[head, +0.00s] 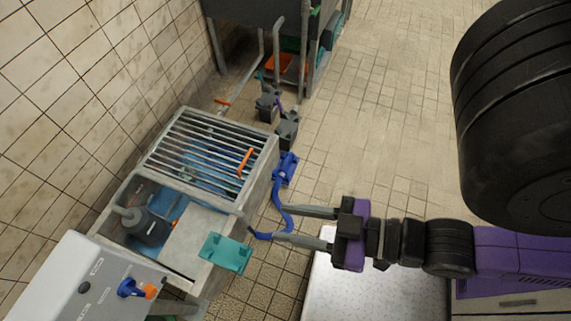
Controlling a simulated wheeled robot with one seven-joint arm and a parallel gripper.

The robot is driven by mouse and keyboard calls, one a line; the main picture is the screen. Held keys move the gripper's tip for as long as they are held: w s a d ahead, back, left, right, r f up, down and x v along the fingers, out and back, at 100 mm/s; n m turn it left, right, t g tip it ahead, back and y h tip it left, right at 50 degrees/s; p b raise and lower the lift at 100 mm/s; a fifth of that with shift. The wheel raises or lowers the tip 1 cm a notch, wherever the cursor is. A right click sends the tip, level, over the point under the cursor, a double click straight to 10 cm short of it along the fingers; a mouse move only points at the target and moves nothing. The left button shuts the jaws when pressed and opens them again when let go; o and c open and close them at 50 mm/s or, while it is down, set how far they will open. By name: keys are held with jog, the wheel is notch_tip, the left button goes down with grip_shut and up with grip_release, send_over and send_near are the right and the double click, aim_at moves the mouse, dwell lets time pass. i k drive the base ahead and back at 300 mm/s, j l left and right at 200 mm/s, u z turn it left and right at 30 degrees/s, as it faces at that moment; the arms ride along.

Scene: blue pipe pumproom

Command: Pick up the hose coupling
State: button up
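My gripper (272,223) reaches in from the right, with two long grey fingers held apart and a visible gap between them. A curved blue hose-like piece (277,195) runs down past the fingertips and crosses the gap. At its upper end is a chunky blue fitting (286,168) beside the pit's right wall. I cannot tell for certain which part is the hose coupling. Nor can I tell whether a fingertip touches the blue piece. Its lower end lies by the lower finger and is partly hidden.
A pit with a raised rim (264,170) holds a metal grate (200,150) and a dark pump (146,227). An orange bar (246,163) lies on the grate. A teal piece (225,253) sits at the pit's corner. A control box (95,285) stands lower left. Tiled floor is clear above my gripper.

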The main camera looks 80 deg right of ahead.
aim_at(286, 165)
jog(key=z, duration=1.65)
jog(key=k+j, duration=0.5)
jog(key=j, duration=0.15)
jog(key=u, duration=0.8)
jog(key=i+l+u, duration=0.1)
jog(key=l+u, duration=1.4)
jog(key=k+l, duration=0.1)
jog(key=l, duration=0.25)
jog(key=k+l+u, duration=0.1)
jog(key=l, duration=0.3)
jog(key=k+l, duration=0.1)
jog(key=l, duration=0.25)
jog(key=k+l, duration=0.1)
jog(key=l, duration=0.25)
jog(key=k+l+u, duration=0.1)
jog(key=l, duration=0.25)
